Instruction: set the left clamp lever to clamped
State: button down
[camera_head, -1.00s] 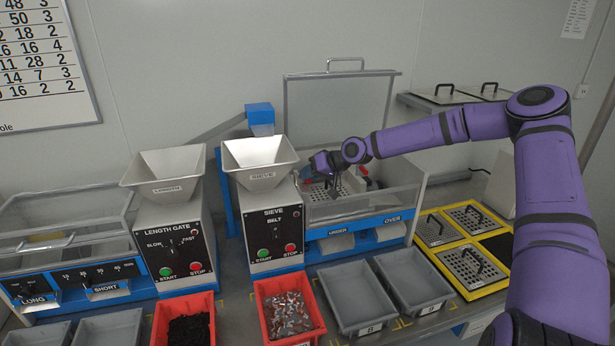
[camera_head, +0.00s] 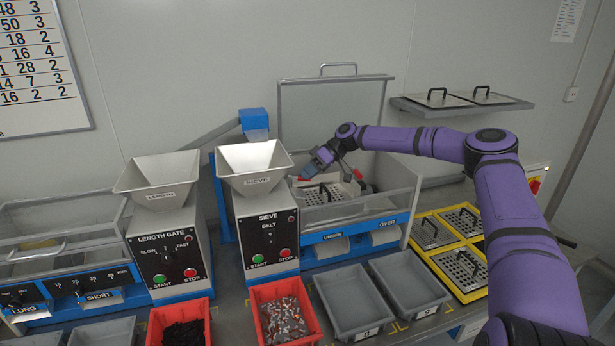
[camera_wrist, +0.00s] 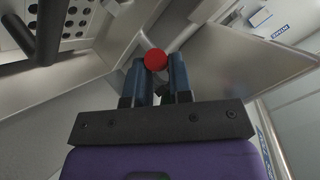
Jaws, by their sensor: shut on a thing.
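The left clamp lever shows as a red knob (camera_wrist: 156,60) between my fingertips in the wrist view; in the head view the red lever end (camera_head: 303,178) is at the left inside of the sieve box (camera_head: 385,204). My gripper (camera_head: 309,170), with blue fingers, reaches down-left into the box and is shut on this knob; its fingers also show in the wrist view (camera_wrist: 157,70). The lever's shaft is mostly hidden. A second red-ended lever (camera_head: 357,174) is at the box's right. A perforated screen (camera_head: 312,197) with a dark handle lies between them.
The box's lid (camera_head: 330,112) stands raised behind. The sieve hopper (camera_head: 254,160) and control panel are close on the left. Spare screens lie in a yellow rack (camera_head: 450,270) at right and on a wall shelf (camera_head: 465,106). Bins (camera_head: 350,300) stand in front.

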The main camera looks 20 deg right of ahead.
jog(key=shift+w+d+f+n+g+h, duration=0.1)
jog(key=shift+w+n+g+h, duration=0.1)
jog(key=shift+w+n+g, duration=0.45)
jog(key=shift+w+n+g+h, duration=0.2)
jog(key=shift+n+g, duration=0.65)
jog(key=shift+n, duration=0.2)
jog(key=c, duration=1)
grip_release()
jog(key=shift+c, duration=0.2)
jog(key=s+r, duration=0.2)
jog(key=s, duration=0.6)
jog(key=s+r, duration=0.3)
jog(key=s, duration=0.5)
jog(key=shift+a, duration=0.35)
